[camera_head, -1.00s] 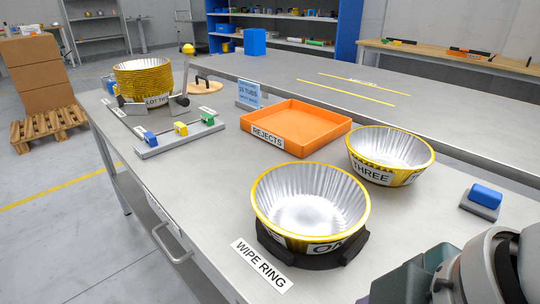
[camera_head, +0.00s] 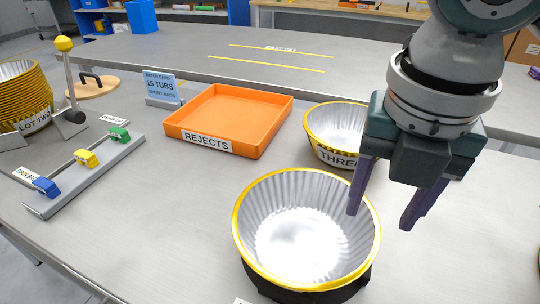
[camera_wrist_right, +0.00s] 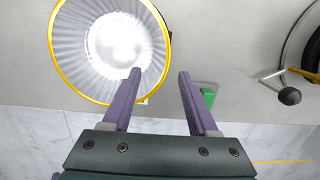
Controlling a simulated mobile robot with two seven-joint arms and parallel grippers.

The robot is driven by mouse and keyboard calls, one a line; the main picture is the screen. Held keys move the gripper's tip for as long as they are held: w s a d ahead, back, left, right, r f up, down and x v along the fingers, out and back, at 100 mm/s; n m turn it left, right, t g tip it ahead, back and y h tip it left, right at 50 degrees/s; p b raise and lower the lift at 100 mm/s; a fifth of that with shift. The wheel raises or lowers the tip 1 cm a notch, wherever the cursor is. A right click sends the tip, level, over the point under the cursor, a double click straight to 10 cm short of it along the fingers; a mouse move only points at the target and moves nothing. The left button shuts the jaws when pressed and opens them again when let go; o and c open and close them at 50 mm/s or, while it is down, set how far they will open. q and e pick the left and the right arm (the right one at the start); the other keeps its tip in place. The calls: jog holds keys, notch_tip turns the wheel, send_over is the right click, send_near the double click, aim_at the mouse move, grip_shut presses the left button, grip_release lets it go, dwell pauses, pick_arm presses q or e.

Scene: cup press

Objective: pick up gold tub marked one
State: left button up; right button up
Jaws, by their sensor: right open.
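The gold-rimmed tub with a silver fluted inside (camera_head: 300,230) sits at the front on a black ring (camera_head: 352,286). Its label is out of sight now; the earlier head view partly shows "ONE". My right gripper (camera_head: 379,220) is open and empty, pointing down at the tub's right rim. In the wrist view the tub (camera_wrist_right: 110,40) is at upper left. There my right gripper (camera_wrist_right: 160,72) has its left finger overlapping the rim and its right finger outside. I cannot tell the fingertips' height against the rim. My left gripper is not in view.
The tub marked THREE (camera_head: 335,159) stands behind, partly hidden by my right gripper. An orange REJECTS tray (camera_head: 245,145) is left of it. A lot-two tub stack (camera_head: 22,100) and a rail with coloured clips (camera_head: 100,172) are at far left. Table between rail and tub is clear.

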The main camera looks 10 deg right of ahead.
aim_at(373, 236)
jog(key=f, duration=0.2)
jog(key=d+f+b, duration=0.1)
jog(key=f, duration=0.1)
jog(key=shift+w+f, duration=0.15)
jog(key=shift+f, duration=0.2)
jog(key=shift+w+f, duration=0.1)
jog(key=shift+f, duration=0.25)
jog(key=c, duration=0.3)
grip_shut()
dwell(0.5)
